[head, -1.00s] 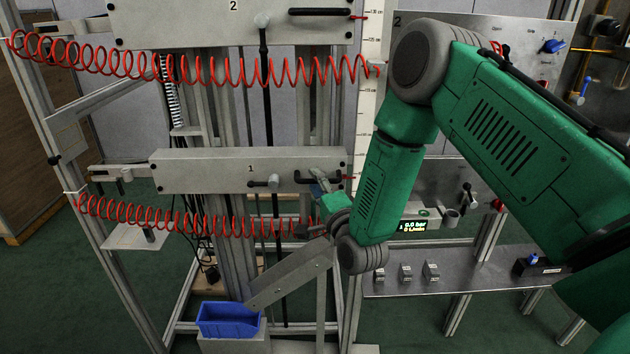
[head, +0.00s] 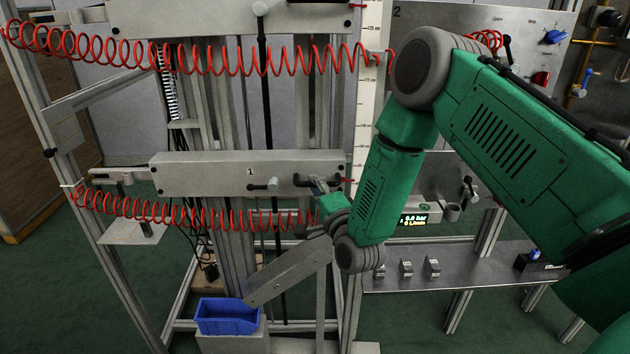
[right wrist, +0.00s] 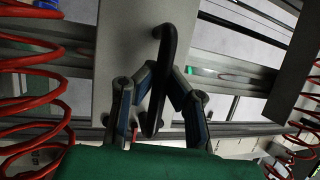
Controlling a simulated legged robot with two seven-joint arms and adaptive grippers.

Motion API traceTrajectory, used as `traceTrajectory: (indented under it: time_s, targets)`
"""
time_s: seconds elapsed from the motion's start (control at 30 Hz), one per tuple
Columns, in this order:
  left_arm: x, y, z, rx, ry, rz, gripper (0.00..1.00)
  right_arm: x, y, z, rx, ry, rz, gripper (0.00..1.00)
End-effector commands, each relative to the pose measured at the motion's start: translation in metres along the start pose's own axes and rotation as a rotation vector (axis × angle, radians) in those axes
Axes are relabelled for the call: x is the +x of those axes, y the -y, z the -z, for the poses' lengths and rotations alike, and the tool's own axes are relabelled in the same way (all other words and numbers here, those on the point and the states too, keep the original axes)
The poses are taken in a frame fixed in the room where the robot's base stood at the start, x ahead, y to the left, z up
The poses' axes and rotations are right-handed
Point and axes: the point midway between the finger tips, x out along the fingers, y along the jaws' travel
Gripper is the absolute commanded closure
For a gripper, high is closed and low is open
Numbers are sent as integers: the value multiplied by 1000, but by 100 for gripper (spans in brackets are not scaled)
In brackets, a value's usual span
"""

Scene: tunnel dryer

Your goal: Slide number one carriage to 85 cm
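The number one carriage (head: 210,174), a grey horizontal plate marked 1, sits on the vertical rails in the middle of the head view. A knob (head: 272,184) and a black handle (head: 301,180) are on its right half. My right gripper (head: 317,186) is at this handle. In the right wrist view, the fingers of my right gripper (right wrist: 163,75) close in on both sides of the black handle (right wrist: 168,45). A red pointer (head: 347,180) at the carriage's right end faces the pale vertical scale (head: 369,100); its reading there is too small to tell. My left gripper is out of view.
The number two carriage (head: 220,14) is above, at the picture's top. Red coiled hoses (head: 215,62) hang across the frame. A blue bin (head: 227,317) stands below. A metal bench (head: 455,270) with small blocks and a control panel (head: 470,25) are at right.

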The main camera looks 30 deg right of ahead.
Motion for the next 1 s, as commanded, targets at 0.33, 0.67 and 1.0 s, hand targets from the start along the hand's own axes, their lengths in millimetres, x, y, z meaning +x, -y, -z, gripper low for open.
traceTrajectory:
  time_s: [0.33, 0.67, 1.0]
  targets:
    - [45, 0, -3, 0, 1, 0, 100, -17, -67, -6, -2, 7, -22, 100]
    - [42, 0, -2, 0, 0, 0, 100, -16, -61, -6, -3, 7, -14, 78]
    - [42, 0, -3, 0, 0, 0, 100, -14, -61, -4, -1, 4, -10, 68]
